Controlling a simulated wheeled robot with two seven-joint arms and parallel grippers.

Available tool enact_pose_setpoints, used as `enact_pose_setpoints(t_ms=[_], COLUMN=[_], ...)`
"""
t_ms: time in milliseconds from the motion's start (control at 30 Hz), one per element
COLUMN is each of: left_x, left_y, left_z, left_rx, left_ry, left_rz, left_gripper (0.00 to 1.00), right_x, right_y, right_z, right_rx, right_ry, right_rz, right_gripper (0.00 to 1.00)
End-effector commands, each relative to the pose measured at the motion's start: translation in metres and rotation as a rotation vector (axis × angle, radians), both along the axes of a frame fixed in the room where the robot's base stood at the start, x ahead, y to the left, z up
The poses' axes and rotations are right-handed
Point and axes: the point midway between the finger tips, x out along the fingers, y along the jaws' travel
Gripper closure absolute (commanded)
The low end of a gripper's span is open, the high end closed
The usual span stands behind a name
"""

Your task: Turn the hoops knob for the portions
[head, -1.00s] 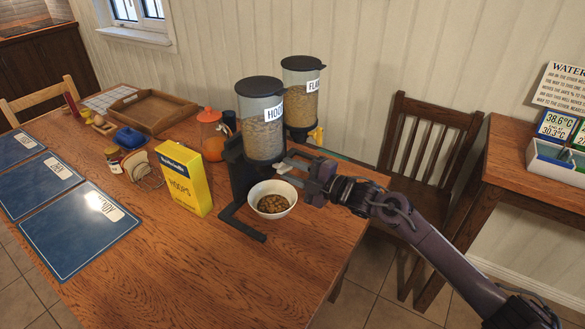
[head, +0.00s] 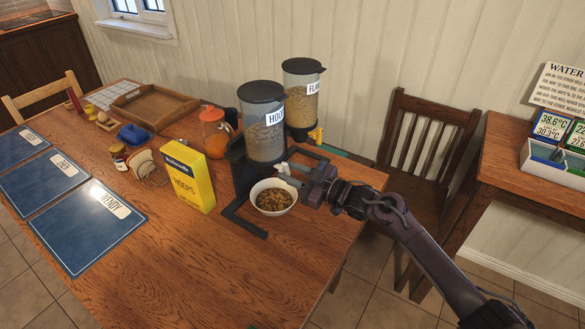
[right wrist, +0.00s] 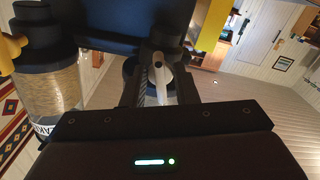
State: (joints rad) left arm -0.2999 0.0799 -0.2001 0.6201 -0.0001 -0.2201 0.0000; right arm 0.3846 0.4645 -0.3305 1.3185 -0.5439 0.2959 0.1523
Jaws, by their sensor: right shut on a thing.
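The hoops dispenser (head: 264,135) stands on the table, a clear cylinder of cereal with a black lid and a label partly reading "HOO". Its pale knob (head: 283,168) sticks out at the front under the cylinder. My right gripper (head: 294,172) is shut on this knob. The right wrist view shows the pale knob (right wrist: 161,76) between the two fingers. A white bowl (head: 256,189) stands under the outlet with brown cereal (head: 273,200) in it. My left gripper is not in view.
The flakes dispenser (head: 302,95) with a yellow knob (head: 316,134) stands just behind. A yellow hoops box (head: 188,177) is left of the bowl. Blue placemats (head: 88,228) lie at the left. A wooden chair (head: 428,145) stands at the right. The table's front is clear.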

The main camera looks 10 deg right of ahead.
Motion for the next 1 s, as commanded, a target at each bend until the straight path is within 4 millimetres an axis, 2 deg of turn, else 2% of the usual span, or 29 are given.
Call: enact_pose_setpoints(t_ms=[400, 1000], left_x=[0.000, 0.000], left_y=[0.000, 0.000], left_z=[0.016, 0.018], left_rx=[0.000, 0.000], left_ry=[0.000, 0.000], left_rz=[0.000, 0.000], left_gripper=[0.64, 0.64], right_x=[-0.001, -0.002], right_y=[0.001, 0.001], right_z=[0.000, -0.002], right_rx=[0.177, 0.217], right_ry=[0.178, 0.221], right_rz=[-0.001, -0.001], right_gripper=[0.96, 0.96])
